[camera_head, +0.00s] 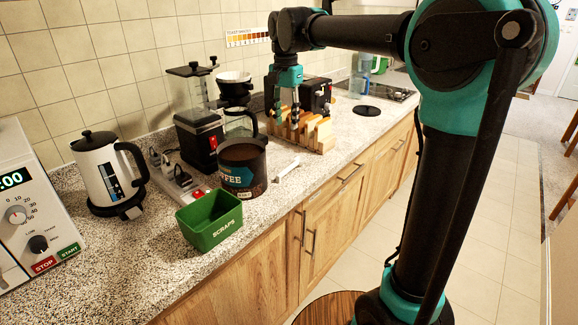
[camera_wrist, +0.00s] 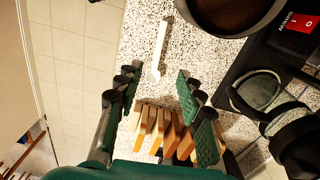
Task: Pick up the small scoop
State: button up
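The small scoop, a slim white piece (camera_head: 288,170), lies on the speckled counter just right of the coffee canister. In the wrist view the scoop (camera_wrist: 161,47) lies lengthwise near the top middle, with nothing over it. My gripper (camera_head: 285,112) is above the counter, over the wooden rack and farther along the counter than the scoop. In the wrist view my gripper (camera_wrist: 158,86) has its fingers spread wide with nothing between them. The scoop's near end lies just beyond the gap between the fingertips.
The coffee canister (camera_head: 242,169) stands close beside the scoop. The wooden rack (camera_head: 318,135) with upright slices is under my gripper. A green scraps bin (camera_head: 209,221), coffee maker (camera_head: 197,127), kettle (camera_head: 101,172) and toaster (camera_head: 316,94) also stand here. The counter's front edge is close to the scoop.

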aim_at(287, 169)
notch_tip(287, 169, down, 16)
jog(key=shift+w+d+f, duration=0.1)
jog(key=shift+w+f, duration=0.05)
jog(key=shift+f, duration=0.1)
dwell(0.4)
grip_shut()
